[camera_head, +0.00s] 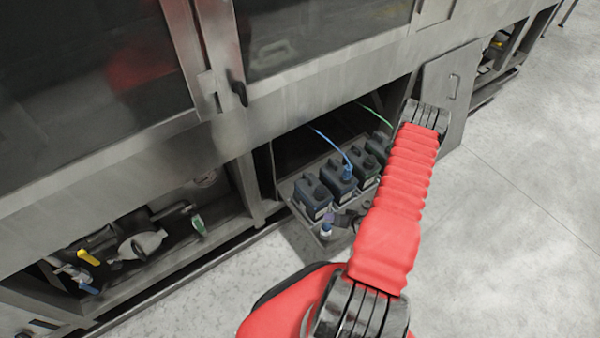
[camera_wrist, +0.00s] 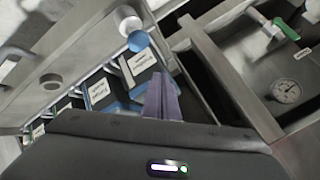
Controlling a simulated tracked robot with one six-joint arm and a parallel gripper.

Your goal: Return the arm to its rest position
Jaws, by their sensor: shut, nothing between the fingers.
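My red-sleeved arm (camera_head: 390,205) reaches out over the floor toward the open lower bay of the washer. My gripper (camera_head: 331,216) is small and partly hidden behind the arm, at the front of a pull-out tray (camera_head: 300,212). In the wrist view my gripper (camera_wrist: 164,98) shows its two fingers together, shut and empty. Contact cannot be told.
Several dark canisters (camera_head: 312,196) stand in the tray, with a blue hose (camera_head: 332,145) and a green hose (camera_head: 372,114). A door panel (camera_head: 452,88) stands open behind my arm. The left bay holds valves and a gauge (camera_wrist: 286,91). Floor (camera_head: 510,230) at right is clear.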

